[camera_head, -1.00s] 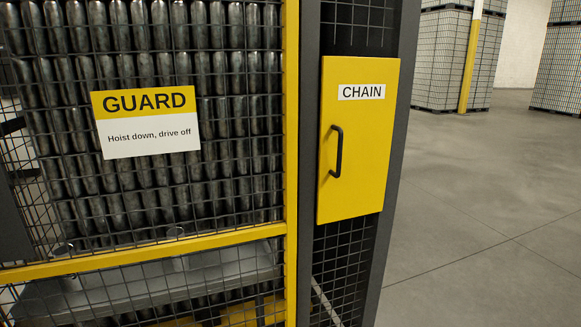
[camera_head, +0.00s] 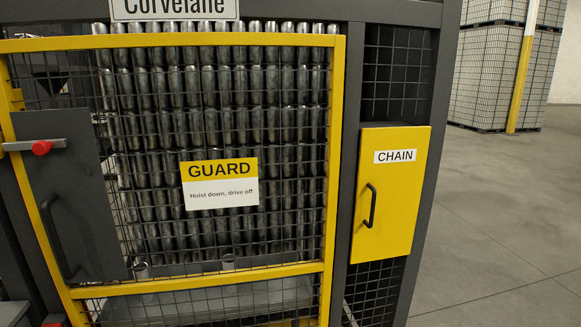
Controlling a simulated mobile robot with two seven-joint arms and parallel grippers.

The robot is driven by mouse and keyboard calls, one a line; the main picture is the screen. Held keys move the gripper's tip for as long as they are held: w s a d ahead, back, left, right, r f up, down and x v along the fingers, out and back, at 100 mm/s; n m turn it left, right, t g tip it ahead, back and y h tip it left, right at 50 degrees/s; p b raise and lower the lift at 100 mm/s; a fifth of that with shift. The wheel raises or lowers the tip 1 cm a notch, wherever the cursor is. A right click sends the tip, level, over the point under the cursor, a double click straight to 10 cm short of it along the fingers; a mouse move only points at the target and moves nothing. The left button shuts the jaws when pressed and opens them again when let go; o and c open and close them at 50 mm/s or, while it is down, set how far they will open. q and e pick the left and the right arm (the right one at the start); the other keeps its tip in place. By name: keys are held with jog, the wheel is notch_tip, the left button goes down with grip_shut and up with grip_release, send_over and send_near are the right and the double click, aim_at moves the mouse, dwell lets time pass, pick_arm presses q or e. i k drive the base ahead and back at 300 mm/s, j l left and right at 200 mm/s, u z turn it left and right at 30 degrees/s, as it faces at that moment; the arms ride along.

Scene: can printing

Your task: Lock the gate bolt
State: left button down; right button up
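The gate (camera_head: 335,150) is a yellow-framed mesh panel filling the left and middle of the head view. At its left edge a grey bolt bar (camera_head: 55,145) with a red knob (camera_head: 41,148) lies across a dark plate (camera_head: 75,185). The bar's left end lies near a yellow piece on the frame; I cannot tell whether it sits inside it. A dark handle (camera_head: 58,235) is below the bolt. Neither of my grippers is in view.
A GUARD sign (camera_head: 220,184) hangs on the mesh, with rows of cans behind it. A yellow CHAIN door (camera_head: 391,200) with a black handle is to the right. Open concrete floor (camera_head: 490,220) lies further right, with stacked pallets (camera_head: 500,75) at the back.

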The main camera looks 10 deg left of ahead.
aim_at(41, 148)
jog(key=u, duration=1.65)
